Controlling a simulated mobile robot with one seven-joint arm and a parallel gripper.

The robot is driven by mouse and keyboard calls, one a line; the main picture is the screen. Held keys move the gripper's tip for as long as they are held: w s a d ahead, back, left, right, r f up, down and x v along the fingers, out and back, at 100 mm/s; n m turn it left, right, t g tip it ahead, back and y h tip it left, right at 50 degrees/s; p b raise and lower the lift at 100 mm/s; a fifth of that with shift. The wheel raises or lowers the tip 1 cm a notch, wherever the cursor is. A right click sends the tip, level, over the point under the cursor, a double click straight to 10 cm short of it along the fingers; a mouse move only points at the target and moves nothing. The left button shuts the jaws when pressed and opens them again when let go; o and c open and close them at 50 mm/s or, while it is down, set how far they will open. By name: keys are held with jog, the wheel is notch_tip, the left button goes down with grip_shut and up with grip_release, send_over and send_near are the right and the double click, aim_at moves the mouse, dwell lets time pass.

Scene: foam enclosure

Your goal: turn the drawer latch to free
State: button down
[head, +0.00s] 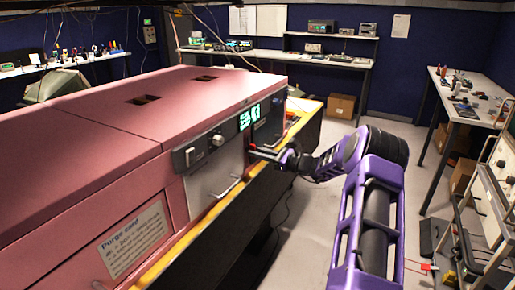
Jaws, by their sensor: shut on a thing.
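A long pink machine (190,95) stands on a bench at the left. Its front has a silver drawer front (212,172) with a bar handle (228,187), and the drawer looks closed. My gripper (256,151) reaches in from the right to the machine front, just right of the silver drawer front and below the lit displays. It is shut on a small part there, which appears to be the drawer latch. A small red spot shows at the fingertips. The jaws hide most of the latch, so its angle cannot be told.
Knobs (217,140) and green displays (249,117) sit above the drawer. A yellow bench edge (190,235) runs below the machine. A purge card label (133,240) is at lower left. Grey floor (310,215) lies open beside the bench; a cart (480,215) stands at right.

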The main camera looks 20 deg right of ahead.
jog(key=shift+m+p, duration=0.4)
jog(key=shift+m, duration=0.3)
jog(key=c, duration=0.9)
grip_release()
jog(key=v, duration=1.7)
jog(key=shift+s+d, duration=0.2)
jog(key=shift+a, duration=0.1)
